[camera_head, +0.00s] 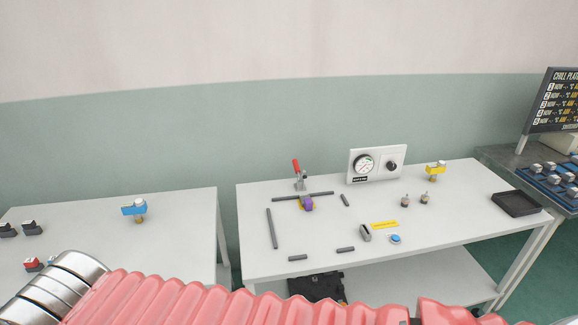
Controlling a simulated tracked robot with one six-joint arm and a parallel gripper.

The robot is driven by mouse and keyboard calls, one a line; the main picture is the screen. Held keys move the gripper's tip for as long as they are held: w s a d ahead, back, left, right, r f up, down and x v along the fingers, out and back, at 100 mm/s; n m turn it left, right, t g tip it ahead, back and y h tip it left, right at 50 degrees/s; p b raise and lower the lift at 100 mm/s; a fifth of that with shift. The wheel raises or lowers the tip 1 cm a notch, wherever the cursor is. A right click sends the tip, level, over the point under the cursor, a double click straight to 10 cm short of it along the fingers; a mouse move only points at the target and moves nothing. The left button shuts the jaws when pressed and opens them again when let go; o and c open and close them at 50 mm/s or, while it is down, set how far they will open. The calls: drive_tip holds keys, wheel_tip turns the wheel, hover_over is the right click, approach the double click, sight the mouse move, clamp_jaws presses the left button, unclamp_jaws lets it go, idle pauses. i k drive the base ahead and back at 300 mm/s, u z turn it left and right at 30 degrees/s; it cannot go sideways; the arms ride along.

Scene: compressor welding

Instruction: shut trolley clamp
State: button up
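A toggle clamp (301,184) with a red handle (296,166) stands near the back left of the middle white table. Its handle points up, leaning slightly left. A small purple part (307,203) sits just in front of the clamp, with a bit of yellow beside it. At this size I cannot tell whether the clamp presses on the part. My arm, in a pink ribbed cover, crosses the bottom of the view, well in front of the clamp. My gripper is not in view.
Dark bars, such as one at the left (272,228), lie around the clamp. A gauge panel (377,164) stands behind, right. A yellow-topped valve (435,170) and black tray (515,203) are further right. A blue-topped valve (134,209) stands on the left table (180,235).

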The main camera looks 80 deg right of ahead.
sight(297, 169)
drive_tip(key=u, duration=0.05)
drive_tip(key=k, duration=1.75)
drive_tip(key=z, duration=1.8)
drive_tip(key=i, duration=0.75)
